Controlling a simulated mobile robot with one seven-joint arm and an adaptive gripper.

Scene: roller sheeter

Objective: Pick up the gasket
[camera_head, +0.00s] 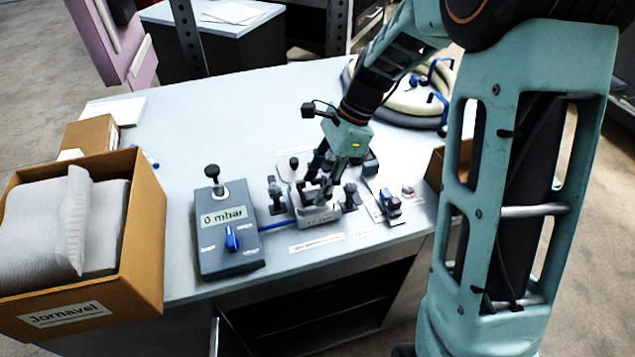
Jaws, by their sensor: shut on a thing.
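My gripper (322,187) reaches down over a small grey metal fixture (320,215) in the middle of the table's front part. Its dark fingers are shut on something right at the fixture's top. The held thing is too small and too hidden by the fingers to make out. I cannot pick out the gasket for certain in this view. Black clamps (277,195) stand on the left and right sides of the fixture.
A grey gauge box (229,255) reading 0 mbar stands left of the fixture, joined by a blue hose. An open cardboard box (150,225) with padding is at the left edge. A coiled hose (412,103) lies at the back right. The table's back middle (240,110) is clear.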

